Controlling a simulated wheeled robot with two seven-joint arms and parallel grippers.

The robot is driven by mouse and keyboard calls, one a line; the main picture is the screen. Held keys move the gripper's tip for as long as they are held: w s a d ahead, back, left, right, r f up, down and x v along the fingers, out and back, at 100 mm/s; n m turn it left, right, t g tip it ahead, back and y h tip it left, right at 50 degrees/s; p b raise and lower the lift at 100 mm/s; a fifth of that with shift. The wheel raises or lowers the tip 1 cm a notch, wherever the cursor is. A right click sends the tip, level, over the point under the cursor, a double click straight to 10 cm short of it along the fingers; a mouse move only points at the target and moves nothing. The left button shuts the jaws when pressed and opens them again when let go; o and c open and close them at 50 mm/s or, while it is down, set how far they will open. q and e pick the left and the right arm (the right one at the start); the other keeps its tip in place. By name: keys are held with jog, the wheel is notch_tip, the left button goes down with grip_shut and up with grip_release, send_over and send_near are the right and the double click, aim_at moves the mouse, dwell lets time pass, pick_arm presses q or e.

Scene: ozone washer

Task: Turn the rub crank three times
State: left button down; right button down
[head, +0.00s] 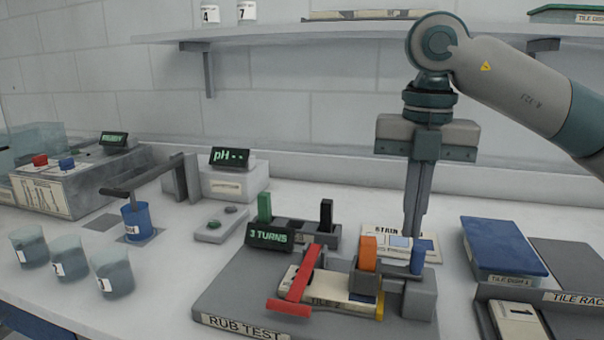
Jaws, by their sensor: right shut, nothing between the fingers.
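The rub test rig (225,300), a grey base labelled "RUB TEST", sits at the front centre of the bench. A blue upright peg (418,261), which looks like the crank handle, stands at its right side beside an orange block (368,252). A red lever bar (300,280) lies across a pale tile (335,300) on the rig. A small display (270,235) behind it reads "3 TURNS". My right gripper (412,234) points down with its fingers shut and empty, just above the blue peg; I cannot tell whether they touch. My left gripper is out of view.
A blue-topped tile box (505,245) and a tile rack (560,297) stand to the right. Several grey cups (70,258), a blue cup (137,220) and a pH meter (231,158) are at the left. A card (395,241) lies behind the rig. A shelf (300,33) runs above.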

pick_arm(q)
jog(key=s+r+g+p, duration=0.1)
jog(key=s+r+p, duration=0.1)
jog(key=p, duration=0.3)
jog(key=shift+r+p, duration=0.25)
jog(key=shift+p, duration=0.15)
dwell(0.3)
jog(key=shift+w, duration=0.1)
